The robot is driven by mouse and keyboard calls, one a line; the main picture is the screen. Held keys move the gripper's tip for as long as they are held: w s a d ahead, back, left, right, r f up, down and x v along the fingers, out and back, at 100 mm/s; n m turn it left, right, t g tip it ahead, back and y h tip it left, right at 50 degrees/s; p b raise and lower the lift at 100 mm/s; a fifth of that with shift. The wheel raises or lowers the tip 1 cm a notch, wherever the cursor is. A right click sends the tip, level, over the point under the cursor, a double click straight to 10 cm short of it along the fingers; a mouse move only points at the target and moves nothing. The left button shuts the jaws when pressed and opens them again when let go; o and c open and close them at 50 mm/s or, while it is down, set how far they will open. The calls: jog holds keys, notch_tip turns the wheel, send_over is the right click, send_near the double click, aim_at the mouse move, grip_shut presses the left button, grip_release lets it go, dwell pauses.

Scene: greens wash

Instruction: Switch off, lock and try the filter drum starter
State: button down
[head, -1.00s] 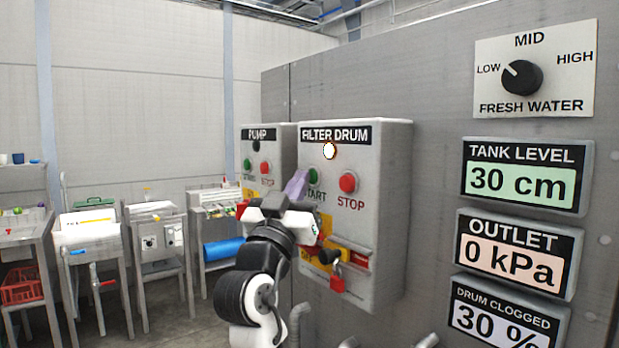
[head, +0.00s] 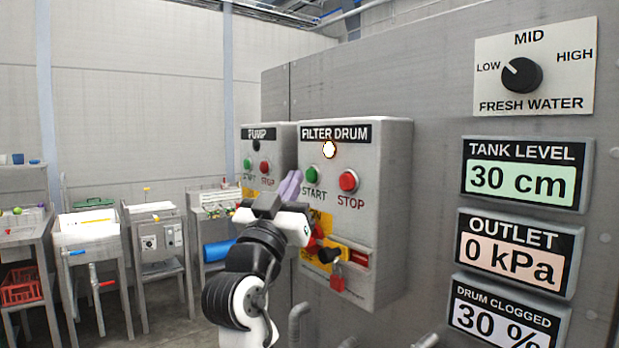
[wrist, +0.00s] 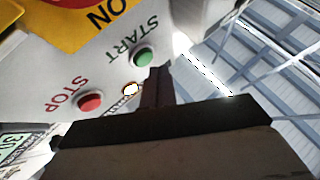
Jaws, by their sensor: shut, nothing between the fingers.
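The filter drum starter (head: 388,215) is a grey wall box. Its lamp (head: 329,149) glows white with an orange rim, and it is lit in the wrist view too (wrist: 130,89). Below are the green START button (head: 312,175) and red STOP button (head: 348,181). A red switch handle (head: 316,243) sits on the yellow ON plate (head: 323,222), partly behind my arm; its position is unclear. A red padlock (head: 337,283) hangs below a black knob (head: 329,255); whether it is locked is unclear. My gripper (head: 290,186) is shut and empty, just left of START, apparently clear of it.
The pump starter box (head: 284,135) stands behind, left of the filter drum box. Gauges and a fresh water knob (head: 521,75) are on the panel at right. Pipe stubs (head: 300,322) stick out low near my arm. Benches (head: 88,235) stand further left.

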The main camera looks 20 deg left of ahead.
jog(key=shift+s+a+b, duration=0.2)
jog(key=shift+s+a, duration=0.6)
jog(key=shift+s, duration=0.2)
jog(key=shift+s+a+b, duration=0.15)
jog(key=shift+s+a, duration=0.6)
jog(key=shift+s, duration=0.25)
